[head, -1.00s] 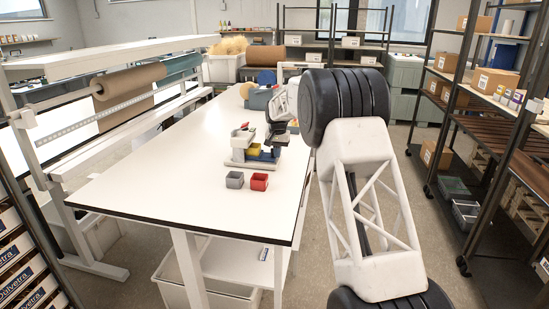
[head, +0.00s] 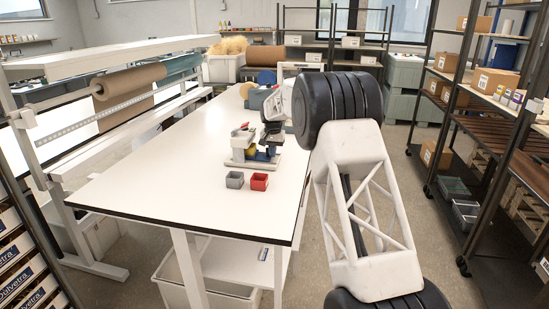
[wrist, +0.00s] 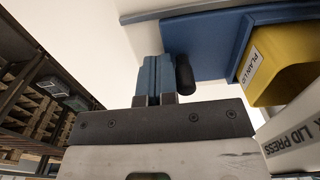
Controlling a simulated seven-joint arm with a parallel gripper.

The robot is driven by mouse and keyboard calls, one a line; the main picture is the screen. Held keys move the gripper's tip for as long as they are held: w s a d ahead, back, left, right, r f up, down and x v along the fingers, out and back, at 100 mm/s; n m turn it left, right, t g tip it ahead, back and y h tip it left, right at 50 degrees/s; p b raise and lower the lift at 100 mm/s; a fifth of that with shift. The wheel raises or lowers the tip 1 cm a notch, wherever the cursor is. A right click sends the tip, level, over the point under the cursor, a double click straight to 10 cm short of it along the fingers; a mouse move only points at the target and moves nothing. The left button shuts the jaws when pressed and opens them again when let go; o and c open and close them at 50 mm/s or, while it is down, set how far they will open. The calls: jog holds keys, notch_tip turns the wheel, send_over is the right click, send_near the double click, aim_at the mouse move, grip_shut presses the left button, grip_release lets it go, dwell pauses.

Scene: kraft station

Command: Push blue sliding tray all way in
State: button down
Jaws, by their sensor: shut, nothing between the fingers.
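The blue sliding tray (wrist: 208,42) fills the upper right of the wrist view, with a black cylindrical knob (wrist: 185,74) near its edge. A yellow bin labelled PLAIN LID (wrist: 285,62) stands at its right. A white part marked LID PRESS (wrist: 298,130) shows at the right edge. My gripper (wrist: 153,76) is shut and empty, its blue fingertips just left of the knob. I cannot tell whether they touch it. In the head view my gripper (head: 272,141) is at the white press station (head: 238,160) and hides part of it; the tray is too small there to judge.
A grey bin (head: 234,180) and a red bin (head: 259,182) stand in front of the station on the white table (head: 150,180). The table's left and front are clear. Dark shelving (head: 500,150) stands to the right, across the floor.

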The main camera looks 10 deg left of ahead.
jog(key=shift+a, duration=0.6)
dwell(0.6)
jog(key=shift+d, duration=0.4)
dwell(0.6)
jog(key=shift+r, duration=0.15)
notch_tip(320, 180, up, 7)
dwell(1.1)
jog(key=shift+d, duration=0.1)
